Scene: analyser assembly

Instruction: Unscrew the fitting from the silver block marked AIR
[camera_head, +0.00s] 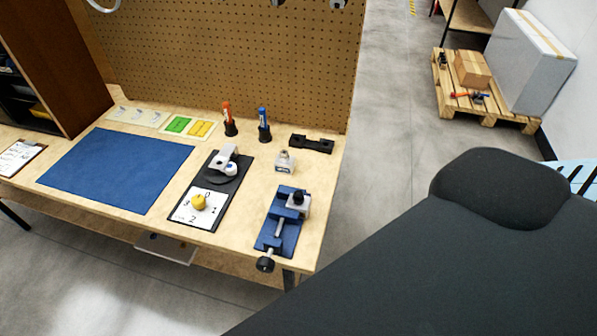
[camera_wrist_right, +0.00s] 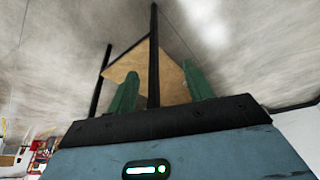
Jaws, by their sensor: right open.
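In the head view, a silver block with a dark round fitting (camera_head: 296,197) on top sits at the blue vise (camera_head: 270,236) near the bench's right front edge. A second small silver block (camera_head: 285,162) stands behind it on the bare bench top. The markings on both blocks are too small to read, so I cannot tell which says AIR. My right gripper (camera_wrist_right: 160,69) shows only in the wrist view. Its two green fingers are apart with nothing held between them, and neither block is in that view. My left gripper is not in view.
Orange (camera_head: 228,115) and blue (camera_head: 263,122) tools stand upright behind. A black bracket (camera_head: 312,144) lies back right. The blue mat (camera_head: 115,168) is clear.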

